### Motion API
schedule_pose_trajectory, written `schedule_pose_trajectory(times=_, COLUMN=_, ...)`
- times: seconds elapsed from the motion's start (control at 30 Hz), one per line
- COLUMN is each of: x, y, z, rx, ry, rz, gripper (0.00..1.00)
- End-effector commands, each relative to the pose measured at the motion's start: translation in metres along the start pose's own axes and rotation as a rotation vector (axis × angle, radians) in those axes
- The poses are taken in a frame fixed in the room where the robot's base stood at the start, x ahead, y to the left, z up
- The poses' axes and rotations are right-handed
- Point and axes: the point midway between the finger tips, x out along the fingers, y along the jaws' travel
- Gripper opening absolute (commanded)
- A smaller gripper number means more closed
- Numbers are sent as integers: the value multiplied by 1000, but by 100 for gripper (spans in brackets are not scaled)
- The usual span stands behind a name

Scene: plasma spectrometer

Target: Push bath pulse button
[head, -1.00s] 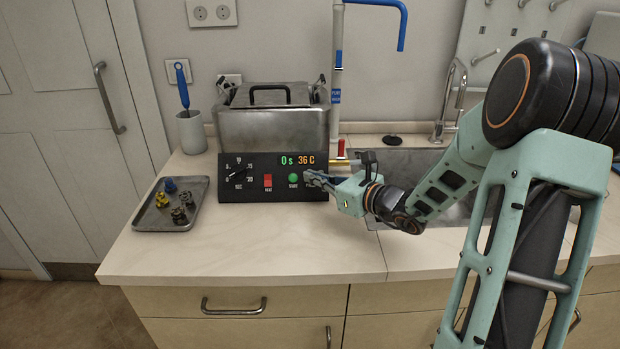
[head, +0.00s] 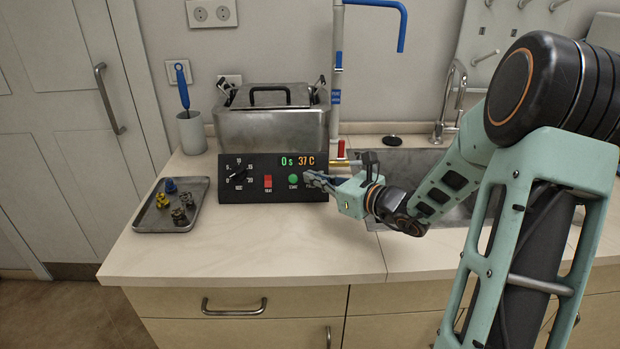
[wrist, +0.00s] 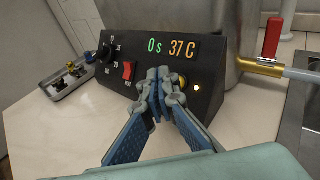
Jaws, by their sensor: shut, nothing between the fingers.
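The bath's black control panel (head: 262,192) stands at the front of the steel bath (head: 272,125) and reads 0 s and 37 C. In the wrist view my shut, empty gripper (wrist: 158,80) is in front of the panel, between the red switch and a small glowing lamp (wrist: 196,87). I cannot tell whether the fingertips touch the panel.
A grey tray (head: 148,219) with several small coloured parts lies left of the panel. A cup (head: 191,132) with a blue-handled tool stands behind it. A brass outlet with a red lever (head: 341,148) and a sink (head: 410,165) are at right. The front counter is clear.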

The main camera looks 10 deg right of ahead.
Motion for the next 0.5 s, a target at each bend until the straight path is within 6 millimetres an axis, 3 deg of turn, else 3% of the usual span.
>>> schedule_pose_trajectory(times=0.5, x=-35, y=25, z=28, rx=-1, ry=0, rz=0, gripper=0)
